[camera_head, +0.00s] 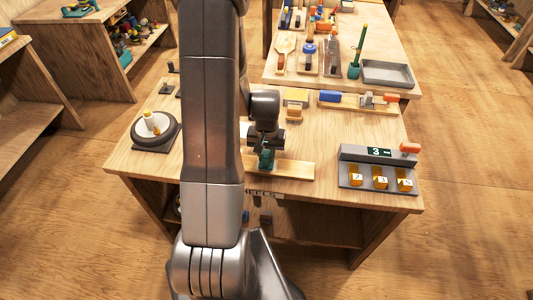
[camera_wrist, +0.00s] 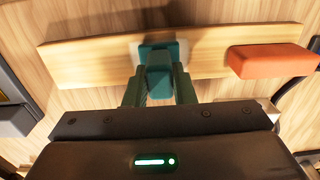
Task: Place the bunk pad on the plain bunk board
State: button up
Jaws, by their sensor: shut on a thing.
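My gripper (camera_head: 266,165) is over the front middle of the near table, shut on a teal block, which I take to be the bunk pad (camera_wrist: 158,62). A long plain light-wood board (camera_head: 290,169) lies below it, and the board also spans the wrist view (camera_wrist: 90,62). In the wrist view the pad is over the middle of the board, with a pale grey patch around its edge. Whether the pad touches the board, I cannot tell. The gripper fingers hide the pad's near sides.
An orange block (camera_wrist: 270,60) overlaps the board's right part in the wrist view. In the head view, a grey counter box (camera_head: 379,170) stands to the right and a round dark base (camera_head: 155,136) to the left. A board with a blue block (camera_head: 330,96) lies behind.

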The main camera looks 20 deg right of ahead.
aim_at(267, 154)
jog(key=shift+f, duration=0.2)
jog(key=o, duration=1)
jog(key=shift+r, duration=0.2)
notch_tip(267, 154, up, 12)
jog(key=shift+r+b, duration=0.1)
jog(key=shift+b, duration=0.3)
